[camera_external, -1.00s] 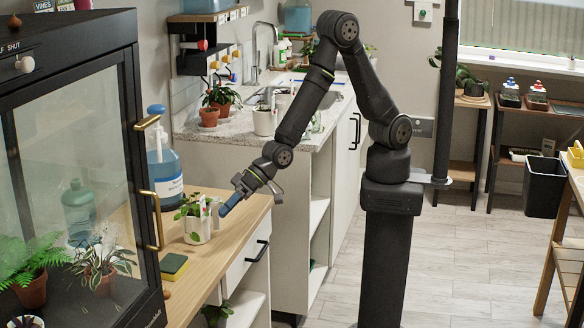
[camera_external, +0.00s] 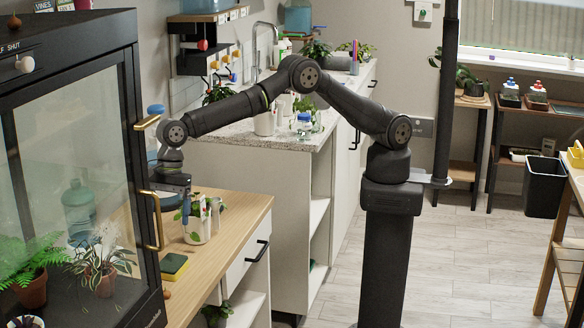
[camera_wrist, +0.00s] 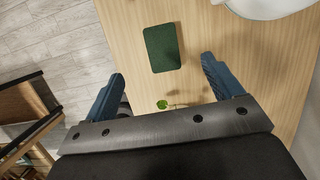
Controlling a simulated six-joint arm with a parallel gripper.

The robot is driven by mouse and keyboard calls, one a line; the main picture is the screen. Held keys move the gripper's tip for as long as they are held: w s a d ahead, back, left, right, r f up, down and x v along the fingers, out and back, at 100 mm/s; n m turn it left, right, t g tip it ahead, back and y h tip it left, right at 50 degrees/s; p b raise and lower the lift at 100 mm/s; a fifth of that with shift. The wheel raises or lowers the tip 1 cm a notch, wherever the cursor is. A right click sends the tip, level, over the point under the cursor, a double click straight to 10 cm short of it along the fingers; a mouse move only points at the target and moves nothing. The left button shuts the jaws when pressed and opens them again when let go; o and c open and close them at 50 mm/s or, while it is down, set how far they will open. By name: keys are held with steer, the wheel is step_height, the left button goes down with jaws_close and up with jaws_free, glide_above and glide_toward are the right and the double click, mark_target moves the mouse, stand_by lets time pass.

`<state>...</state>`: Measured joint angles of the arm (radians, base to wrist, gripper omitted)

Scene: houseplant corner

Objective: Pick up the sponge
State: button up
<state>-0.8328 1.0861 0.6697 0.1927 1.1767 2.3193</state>
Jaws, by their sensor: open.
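The sponge (camera_external: 173,266) is a flat block with a dark green top and a yellow side. It lies on the wooden counter near the glass cabinet. In the wrist view the sponge (camera_wrist: 162,48) shows its green face, ahead of my gripper and between the lines of its two fingers. My gripper (camera_external: 186,215) points down above the counter, behind the sponge in the external view and apart from it. In the wrist view the blue fingers of my gripper (camera_wrist: 160,80) are spread wide with nothing held between them.
A white pot (camera_external: 200,222) with a leafy plant stands on the wooden counter (camera_external: 225,240), close to the right of my gripper. The glass cabinet (camera_external: 75,170) with brass handles stands to the left. A small leaf (camera_wrist: 162,104) shows between the fingers in the wrist view.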

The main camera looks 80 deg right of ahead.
glide_toward(172, 262)
steer(key=x, duration=0.5)
steer(key=shift+w+a, duration=0.1)
steer(key=shift+a, duration=0.15)
steer(key=x, duration=0.4)
steer(key=shift+d+f, duration=0.15)
steer(key=shift+f, duration=0.25)
steer(key=c, duration=1.1)
